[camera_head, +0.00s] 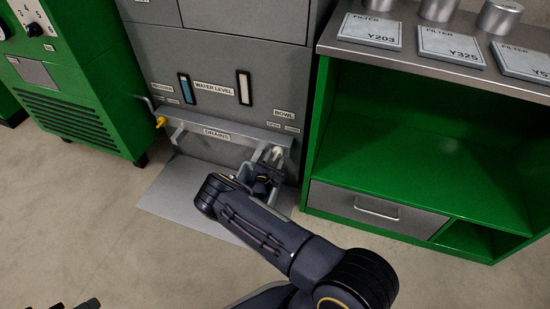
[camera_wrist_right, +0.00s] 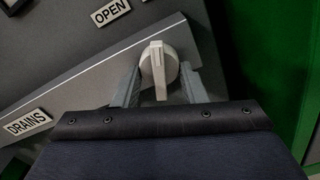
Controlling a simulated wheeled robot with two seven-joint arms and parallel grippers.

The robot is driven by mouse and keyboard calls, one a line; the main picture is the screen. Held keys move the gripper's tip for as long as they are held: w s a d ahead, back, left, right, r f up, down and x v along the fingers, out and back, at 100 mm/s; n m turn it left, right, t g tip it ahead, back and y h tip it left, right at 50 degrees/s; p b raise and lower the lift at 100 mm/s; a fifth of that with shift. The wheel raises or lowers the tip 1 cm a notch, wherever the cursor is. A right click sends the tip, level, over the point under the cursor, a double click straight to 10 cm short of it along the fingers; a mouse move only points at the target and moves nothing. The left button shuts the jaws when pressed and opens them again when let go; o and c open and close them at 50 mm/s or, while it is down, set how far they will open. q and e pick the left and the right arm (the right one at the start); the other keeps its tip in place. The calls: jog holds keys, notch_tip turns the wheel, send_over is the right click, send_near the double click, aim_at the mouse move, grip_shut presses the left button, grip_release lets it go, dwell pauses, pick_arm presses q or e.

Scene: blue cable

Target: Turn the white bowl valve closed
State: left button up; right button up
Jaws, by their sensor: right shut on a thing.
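The white bowl valve (camera_wrist_right: 158,68) is a round knob with a raised bar handle on the sloped grey drains panel. In the right wrist view its handle points nearly straight down the picture, between my two grey fingers. My right gripper (camera_wrist_right: 158,84) is shut on this valve.
A yellow valve (camera_head: 161,122) sits at the left end of the drains panel (camera_head: 247,132). A green shelf unit (camera_head: 420,160) with a grey drawer (camera_head: 375,208) stands close on the right. A green cabinet (camera_head: 80,85) is at left. The floor (camera_head: 90,220) at left is clear.

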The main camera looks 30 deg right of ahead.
jog(key=m, duration=0.4)
jog(key=shift+m+p, duration=0.4)
jog(key=shift+w, duration=0.1)
jog(key=o, duration=1)
jog(key=shift+a, duration=0.1)
jog(key=p+v, duration=0.2)
jog(key=v, duration=0.5)
jog(key=shift+s+a, duration=0.25)
jog(key=shift+s, duration=0.05)
